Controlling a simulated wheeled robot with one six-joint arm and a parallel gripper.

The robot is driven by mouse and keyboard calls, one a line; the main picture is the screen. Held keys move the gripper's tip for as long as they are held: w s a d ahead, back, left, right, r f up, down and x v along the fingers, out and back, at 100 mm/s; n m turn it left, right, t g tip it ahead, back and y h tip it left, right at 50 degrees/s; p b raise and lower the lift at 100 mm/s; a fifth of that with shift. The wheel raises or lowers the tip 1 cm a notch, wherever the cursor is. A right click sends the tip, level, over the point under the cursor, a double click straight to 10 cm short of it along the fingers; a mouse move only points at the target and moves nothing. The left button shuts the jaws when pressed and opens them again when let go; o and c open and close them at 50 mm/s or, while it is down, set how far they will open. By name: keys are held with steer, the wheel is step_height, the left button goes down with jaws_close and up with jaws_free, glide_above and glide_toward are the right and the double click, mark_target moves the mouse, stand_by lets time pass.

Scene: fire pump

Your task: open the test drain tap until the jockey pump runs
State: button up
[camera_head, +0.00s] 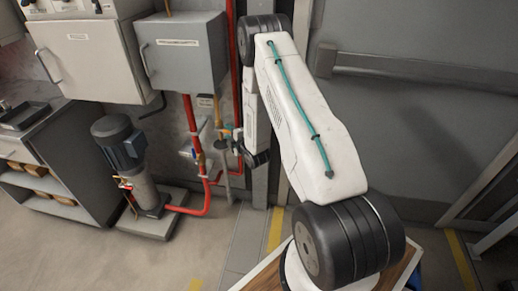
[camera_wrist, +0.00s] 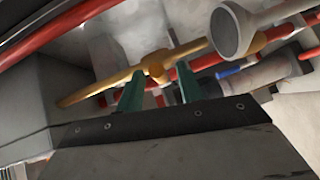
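My gripper (camera_wrist: 158,90) shows two green fingertips standing apart in the wrist view, with a gap between them. A brass pipe with a cross-shaped fitting (camera_wrist: 155,65) lies just beyond the fingertips; I cannot tell whether they touch it. A small blue part (camera_wrist: 228,70) is to the right of the fingers, and I cannot tell which fitting is the test drain tap. In the head view my gripper is small and partly hidden beside the pipework (camera_head: 217,140). The jockey pump (camera_head: 122,145), with a dark blue motor, stands upright on a plinth; whether it runs does not show.
A grey funnel-shaped piece (camera_wrist: 235,35) hangs at the upper right of the wrist view. Red pipes (camera_head: 205,195) run close by. Two grey cabinets (camera_head: 180,52) are on the wall above. A shelf unit (camera_head: 40,160) stands left; the floor in front is clear.

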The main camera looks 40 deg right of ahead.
steer(key=s+a+f+m+g, duration=0.1)
steer(key=s+f+m+g, duration=0.3)
steer(key=s, duration=0.3)
steer(key=s+a+f+m+g, duration=0.1)
steer(key=s+f+m+g, duration=0.1)
steer(key=s+m+g, duration=0.35)
steer(key=s+a+r+m+g, duration=0.2)
steer(key=s+r, duration=0.4)
steer(key=r, duration=0.3)
steer(key=s+a+r+m+g+y, duration=0.1)
steer(key=s+a+r+m+g, duration=0.1)
steer(key=s+a+r+g, duration=0.2)
steer(key=s+r+g, duration=0.1)
steer(key=s+r, duration=0.2)
steer(key=r, duration=0.3)
steer(key=shift+a, duration=0.25)
steer(key=shift+m, duration=0.25)
